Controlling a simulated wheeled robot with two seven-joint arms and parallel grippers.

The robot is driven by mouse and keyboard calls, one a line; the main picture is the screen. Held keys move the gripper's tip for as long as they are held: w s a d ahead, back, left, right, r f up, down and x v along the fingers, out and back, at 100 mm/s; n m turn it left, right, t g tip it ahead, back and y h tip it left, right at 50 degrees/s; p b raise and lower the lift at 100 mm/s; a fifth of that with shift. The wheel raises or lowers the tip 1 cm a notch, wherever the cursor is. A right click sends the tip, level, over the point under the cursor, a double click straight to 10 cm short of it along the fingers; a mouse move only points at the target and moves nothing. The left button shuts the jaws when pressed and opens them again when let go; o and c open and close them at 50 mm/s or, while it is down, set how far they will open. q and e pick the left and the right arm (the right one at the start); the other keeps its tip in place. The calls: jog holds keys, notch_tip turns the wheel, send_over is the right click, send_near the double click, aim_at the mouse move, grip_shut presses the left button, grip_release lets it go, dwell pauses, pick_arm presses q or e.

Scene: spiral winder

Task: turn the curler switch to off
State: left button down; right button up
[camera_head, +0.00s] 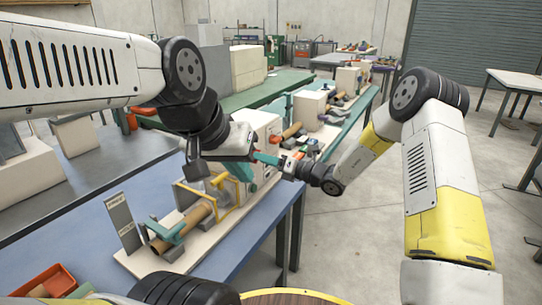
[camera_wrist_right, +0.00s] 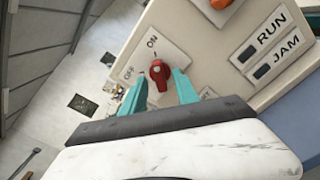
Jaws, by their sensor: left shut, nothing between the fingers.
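The red curler switch (camera_wrist_right: 159,72) is on a pale panel in the right wrist view, with ON printed above it and OFF to its left. Its handle appears to point toward ON. My right gripper (camera_wrist_right: 158,92) is open, with one teal finger on each side of the switch; contact cannot be told. In the head view my right gripper (camera_head: 266,158) is at the right side of the white machine housing, and the switch is hidden there. My left gripper (camera_head: 243,171) is shut and empty, lower and to the left, in front of the machine.
The spiral winder with a brown tube (camera_head: 187,226) stands on a blue-topped table (camera_head: 90,232). The panel carries RUN and JAM labels (camera_wrist_right: 272,47) and an orange-red button (camera_wrist_right: 221,3). A red bin (camera_head: 48,284) is at lower left. The floor at right is open.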

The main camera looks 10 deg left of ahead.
jog(key=shift+w+a, duration=0.15)
jog(key=shift+a, duration=0.3)
grip_shut()
jog(key=shift+n, duration=7.9)
